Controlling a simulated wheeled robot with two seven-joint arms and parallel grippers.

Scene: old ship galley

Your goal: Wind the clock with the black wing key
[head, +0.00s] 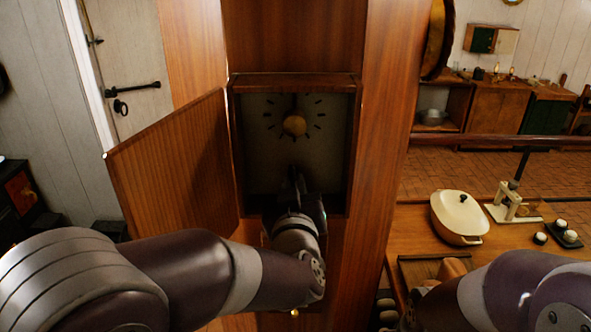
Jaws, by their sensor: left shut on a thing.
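The clock is a wooden case (294,82) set in a tall wooden column, with its wooden door (175,160) swung open to the left. My left gripper (295,180) is in front of the lower dial, shut on a small dark thing that fits the black wing key. The key is mostly hidden by the dark fingers, and I cannot tell whether it touches the dial. My right arm shows at the lower right; its gripper is out of view.
On the wooden counter (415,222) at the right stand a cream lidded pot (458,216), a white stand-like device (510,203) and small dark cups (563,232). The open clock door stands close to the left of my left gripper. A latched white door (130,70) is further left.

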